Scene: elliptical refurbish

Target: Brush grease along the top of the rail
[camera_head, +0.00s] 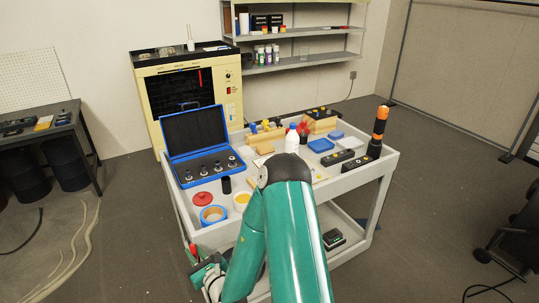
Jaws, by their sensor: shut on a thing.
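My green arm rises in front of the cart, bends at a dark elbow and comes down on the left. My gripper (207,272) is low at the cart's front left, partly behind my arm. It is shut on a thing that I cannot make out. An open tub with yellow contents (242,199), which looks like grease, stands near the cart's front edge, close to my arm. A round red lid (203,198) lies to its left. I cannot pick out the rail or the brush for certain; my arm covers part of the cart top.
The grey cart (386,162) holds an open blue case (194,142), a blue tape roll (213,214), a black cylinder (226,185), a white bottle (292,139), wooden blocks (266,139) and an orange-black flashlight (379,130). A cream cabinet (145,103) stands behind. Floor right is mostly clear.

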